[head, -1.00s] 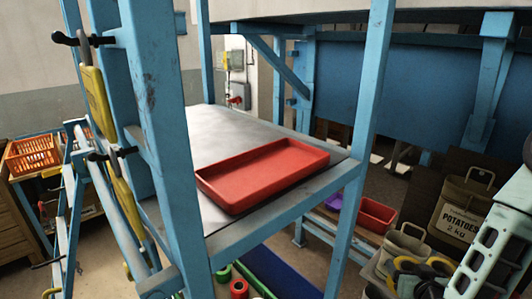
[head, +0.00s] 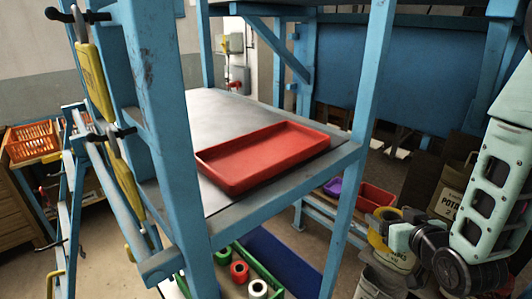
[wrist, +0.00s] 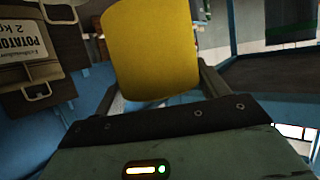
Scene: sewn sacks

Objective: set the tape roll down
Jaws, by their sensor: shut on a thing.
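A yellow tape roll (wrist: 152,50) fills the upper middle of the wrist view, between the two fingers of my gripper (wrist: 157,92). My gripper is shut on it. In the head view the yellow roll (head: 380,238) is held up at the lower right, to the right of the blue rack and apart from it. The arm partly hides it there. No surface is seen touching the roll.
Below, a green crate (head: 262,268) holds several rolls. A red bin (head: 376,196) and potato sacks (head: 452,185) are near my arm.

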